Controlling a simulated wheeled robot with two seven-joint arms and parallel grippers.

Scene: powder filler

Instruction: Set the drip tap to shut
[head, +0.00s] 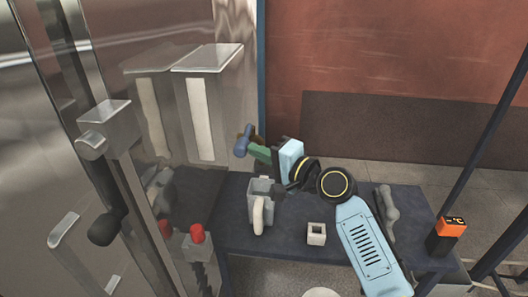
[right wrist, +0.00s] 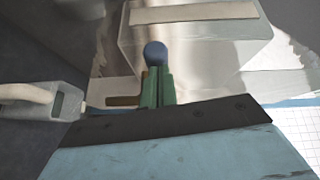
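The drip tap's blue handle (head: 243,140) stands out by the steel machine front, with a brown part of the tap (head: 248,130) behind it. In the right wrist view the handle shows as a blue rounded end (right wrist: 156,53), with a brown stub (right wrist: 125,101) to its left. My right gripper (head: 257,151) reaches in from the right with its green fingers at the handle. In the right wrist view these fingers (right wrist: 157,88) lie close together, with only a narrow gap. Whether they grip the handle is hidden. My left gripper is out of view.
A grey jug (head: 262,190) with a pale handle stands on the dark table (head: 230,235), close below my right gripper. A small square holder (head: 316,234) and an orange-topped device (head: 450,228) are on the right. A steel box with a pale strip (head: 207,60) hangs above the tap.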

